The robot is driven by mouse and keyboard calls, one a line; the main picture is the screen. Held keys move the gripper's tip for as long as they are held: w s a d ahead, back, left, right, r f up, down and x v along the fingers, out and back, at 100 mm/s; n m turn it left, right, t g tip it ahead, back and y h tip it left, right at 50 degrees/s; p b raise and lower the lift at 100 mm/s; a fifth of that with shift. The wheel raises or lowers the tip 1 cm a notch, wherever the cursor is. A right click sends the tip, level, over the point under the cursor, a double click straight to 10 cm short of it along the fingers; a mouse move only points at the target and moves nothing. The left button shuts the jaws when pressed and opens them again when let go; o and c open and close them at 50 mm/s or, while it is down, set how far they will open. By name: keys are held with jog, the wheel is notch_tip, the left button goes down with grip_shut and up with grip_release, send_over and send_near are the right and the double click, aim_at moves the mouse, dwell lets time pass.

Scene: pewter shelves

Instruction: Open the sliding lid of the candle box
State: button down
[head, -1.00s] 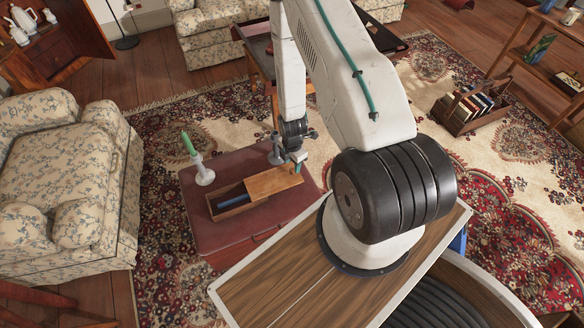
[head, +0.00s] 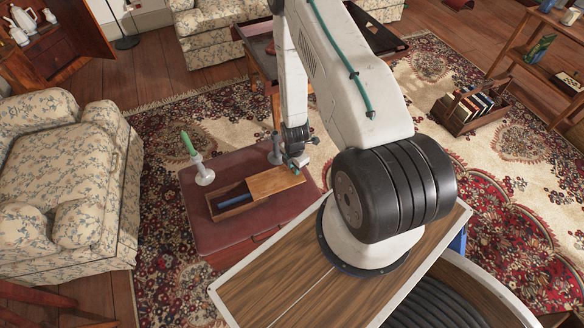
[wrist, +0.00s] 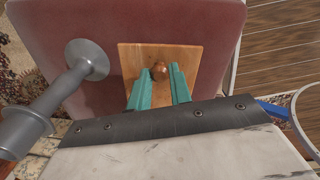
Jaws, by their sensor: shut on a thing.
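The candle box (head: 234,213) lies on the reddish-brown chest top in the head view. Its wooden sliding lid (head: 272,183) stands partly open, drawn to the right, and the left part of the box is uncovered. Something long and dark blue (head: 231,202) lies inside. My gripper (head: 296,172) is at the lid's right end. In the wrist view the lid (wrist: 139,60) fills the middle, and the green fingers of my gripper (wrist: 157,90) are shut on its round knob (wrist: 160,69). The box below the lid is hidden there.
The chest top (head: 205,236) has free room in front of the box. A white candlestick with a green candle (head: 203,172) stands behind the box's left end. A grey candlestick (head: 275,152) stands close behind the lid and shows at left in the wrist view (wrist: 87,60).

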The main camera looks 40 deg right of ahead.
jog(key=shift+s+d, duration=0.15)
jog(key=shift+d, duration=0.5)
jog(key=c, duration=1.3)
grip_release()
jog(key=shift+o, duration=0.2)
jog(key=shift+r, duration=3.9)
